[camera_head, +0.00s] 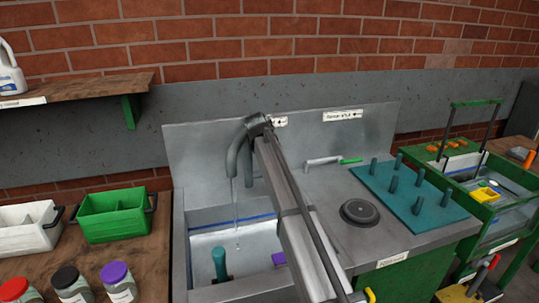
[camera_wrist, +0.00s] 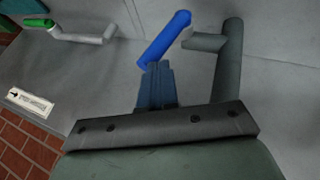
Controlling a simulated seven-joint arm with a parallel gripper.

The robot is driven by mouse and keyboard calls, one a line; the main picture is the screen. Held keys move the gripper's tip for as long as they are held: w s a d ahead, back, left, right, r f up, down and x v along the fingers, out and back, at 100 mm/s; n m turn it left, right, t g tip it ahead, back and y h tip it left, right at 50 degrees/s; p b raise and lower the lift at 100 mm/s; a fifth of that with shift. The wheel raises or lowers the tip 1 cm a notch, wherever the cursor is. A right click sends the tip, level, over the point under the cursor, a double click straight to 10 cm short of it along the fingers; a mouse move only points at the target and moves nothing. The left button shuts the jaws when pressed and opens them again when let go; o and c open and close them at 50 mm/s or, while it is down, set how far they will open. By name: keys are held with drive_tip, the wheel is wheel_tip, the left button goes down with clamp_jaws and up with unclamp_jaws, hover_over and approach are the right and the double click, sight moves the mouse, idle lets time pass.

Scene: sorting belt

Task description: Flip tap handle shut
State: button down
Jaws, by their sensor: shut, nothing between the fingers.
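The grey curved tap (camera_head: 234,158) stands at the back of the metal sink in the head view, with a thin stream of water (camera_head: 233,205) falling from it. In the wrist view, the blue tap handle (camera_wrist: 166,38) slants beside a grey pipe (camera_wrist: 232,65). My gripper (camera_wrist: 155,70) is shut and empty, its fingertips at the lower end of the blue handle. I cannot tell whether they touch it. In the head view my arm hides the handle and the gripper's fingers.
A second lever with a green grip (camera_head: 350,161) lies right of my arm; its green end also shows in the wrist view (camera_wrist: 38,22). A teal peg board (camera_head: 385,205) and a black round disc (camera_head: 360,212) are on the counter. The sink basin (camera_head: 205,250) holds a teal object (camera_head: 220,265).

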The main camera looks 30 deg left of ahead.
drive_tip(key=shift+w+d, duration=0.1)
drive_tip(key=shift+w+d+f+m+g+y, duration=0.85)
drive_tip(key=shift+w+d+f+g+y, duration=1.15)
drive_tip(key=shift+g+y, duration=0.35)
drive_tip(key=shift+w+d+f+m+g+y, duration=0.85)
drive_tip(key=shift+w+d+f+g+y, duration=1.15)
drive_tip(key=shift+y, duration=0.55)
drive_tip(key=shift+w+d+f, duration=0.25)
drive_tip(key=shift+f, duration=0.3)
drive_tip(key=shift+d, duration=0.1)
drive_tip(key=v, duration=1)
drive_tip(key=shift+w, duration=0.2)
